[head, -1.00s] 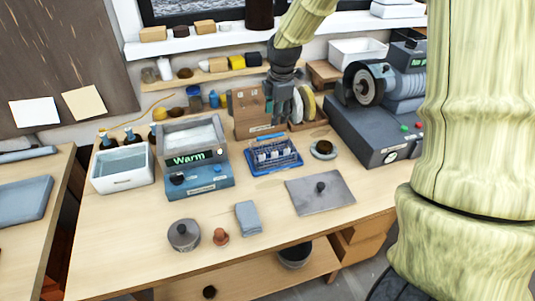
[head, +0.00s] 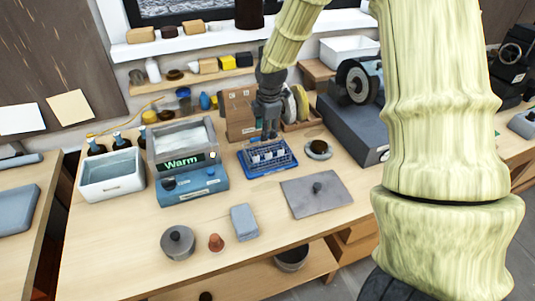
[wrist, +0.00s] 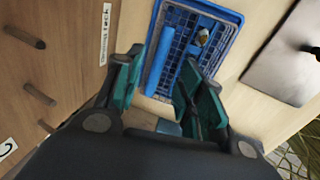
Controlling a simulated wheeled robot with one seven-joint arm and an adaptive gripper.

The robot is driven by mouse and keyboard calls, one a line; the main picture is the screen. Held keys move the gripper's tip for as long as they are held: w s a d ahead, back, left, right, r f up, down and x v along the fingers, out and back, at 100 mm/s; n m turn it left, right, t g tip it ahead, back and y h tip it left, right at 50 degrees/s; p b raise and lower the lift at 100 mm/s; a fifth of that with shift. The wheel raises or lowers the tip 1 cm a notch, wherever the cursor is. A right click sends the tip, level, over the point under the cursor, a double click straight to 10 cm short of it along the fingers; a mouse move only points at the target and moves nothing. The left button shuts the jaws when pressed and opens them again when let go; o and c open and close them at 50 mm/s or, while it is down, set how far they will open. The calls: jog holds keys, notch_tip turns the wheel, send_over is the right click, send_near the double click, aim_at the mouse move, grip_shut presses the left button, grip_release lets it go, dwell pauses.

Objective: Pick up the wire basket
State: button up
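The wire basket (head: 274,156) is a blue mesh basket holding small pale pieces, on a blue tray (head: 249,171) near the middle of the bench. My gripper (head: 270,136) is just above its back side, pointing down. In the wrist view the basket (wrist: 199,62) lies beyond the fingers, with a small metallic piece inside. My gripper (wrist: 160,78) is open there, its green-padded fingers apart. A blue bar (wrist: 157,62), seemingly the basket's handle, shows between them. I cannot tell whether the fingers touch it.

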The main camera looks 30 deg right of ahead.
jog(key=shift+w+d+f+p, duration=0.1)
jog(key=shift+w+f+p, duration=0.1)
jog(key=shift+f+p, duration=0.35)
jog(key=shift+w+f+p, duration=0.2)
jog(key=shift+f+p, duration=0.1)
jog(key=shift+f, duration=0.45)
jog(key=shift+w+f+p, duration=0.15)
jog(key=shift+f+p, duration=0.05)
jog(key=shift+f, duration=0.45)
jog(key=shift+w+f+p, duration=0.15)
jog(key=shift+f, duration=0.5)
jog(key=shift+f, duration=0.25)
jog(key=shift+s, duration=0.15)
grip_shut()
